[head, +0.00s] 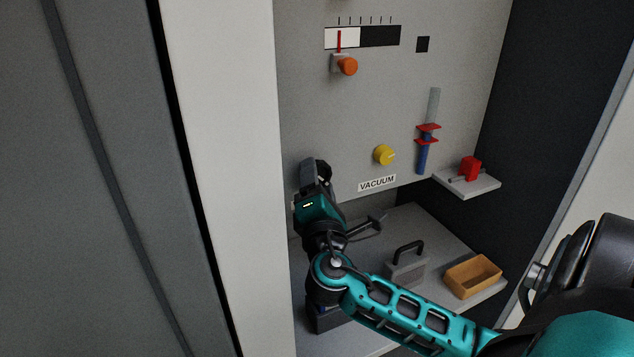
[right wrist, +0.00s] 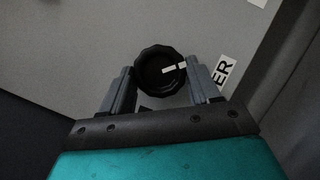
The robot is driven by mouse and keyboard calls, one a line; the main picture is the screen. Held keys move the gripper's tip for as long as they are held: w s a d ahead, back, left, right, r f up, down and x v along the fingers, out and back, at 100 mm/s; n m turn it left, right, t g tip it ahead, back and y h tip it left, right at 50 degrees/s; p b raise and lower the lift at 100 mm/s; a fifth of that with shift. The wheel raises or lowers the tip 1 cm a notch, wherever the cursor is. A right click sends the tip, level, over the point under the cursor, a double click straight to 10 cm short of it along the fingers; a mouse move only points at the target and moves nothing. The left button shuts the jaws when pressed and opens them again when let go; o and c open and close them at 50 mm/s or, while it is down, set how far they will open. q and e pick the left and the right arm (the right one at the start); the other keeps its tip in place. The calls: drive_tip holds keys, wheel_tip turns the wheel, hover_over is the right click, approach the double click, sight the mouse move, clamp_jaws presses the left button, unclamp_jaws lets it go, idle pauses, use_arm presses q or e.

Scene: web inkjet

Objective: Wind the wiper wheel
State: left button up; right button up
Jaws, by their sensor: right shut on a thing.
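The wiper wheel (right wrist: 160,71) is a black scalloped knob with a white mark, seen in the right wrist view on the grey panel. The mark points to the right in that view. My right gripper (right wrist: 163,84) is shut on the wheel, one finger on each side of it. In the head view my right gripper (head: 316,170) is at the left side of the panel, and it mostly hides the wheel. A label (right wrist: 222,72) beside the wheel shows the letters "ER", the rest being hidden. My left gripper is not in view.
A yellow knob (head: 384,155) above a VACUUM label (head: 377,183), an orange knob (head: 347,66) and a blue-and-red gauge (head: 425,140) are on the panel. A red part (head: 470,168) sits on a small shelf. Below stand a grey handled block (head: 405,268) and an orange tray (head: 473,289).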

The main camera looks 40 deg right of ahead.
drive_tip(key=n+t+y, duration=0.2)
drive_tip(key=n+y, duration=0.1)
drive_tip(key=n, duration=0.4)
drive_tip(key=n+t+y, duration=0.2)
drive_tip(key=n+y, duration=0.1)
drive_tip(key=n, duration=0.5)
drive_tip(key=d+n+t+y+b, duration=0.1)
drive_tip(key=n+y, duration=0.2)
drive_tip(key=n, duration=0.5)
drive_tip(key=shift+s+t, duration=0.15)
drive_tip(key=shift+t, duration=0.25)
drive_tip(key=n+y, duration=0.1)
drive_tip(key=n, duration=0.2)
drive_tip(key=n+y+p, duration=0.1)
drive_tip(key=n, duration=0.2)
drive_tip(key=shift+d+r+g+y, duration=0.15)
drive_tip(key=shift+g+y, duration=0.25)
drive_tip(key=n+y, duration=0.1)
drive_tip(key=n, duration=0.1)
drive_tip(key=n+g, duration=0.1)
drive_tip(key=n, duration=0.2)
drive_tip(key=shift+d+n+g+y, duration=0.1)
drive_tip(key=shift+n+g+y, duration=0.2)
drive_tip(key=shift+y, duration=0.1)
drive_tip(key=shift+n, duration=0.3)
drive_tip(key=o, duration=1.1)
drive_tip(key=shift+c, duration=0.2)
drive_tip(key=shift+s, duration=0.1)
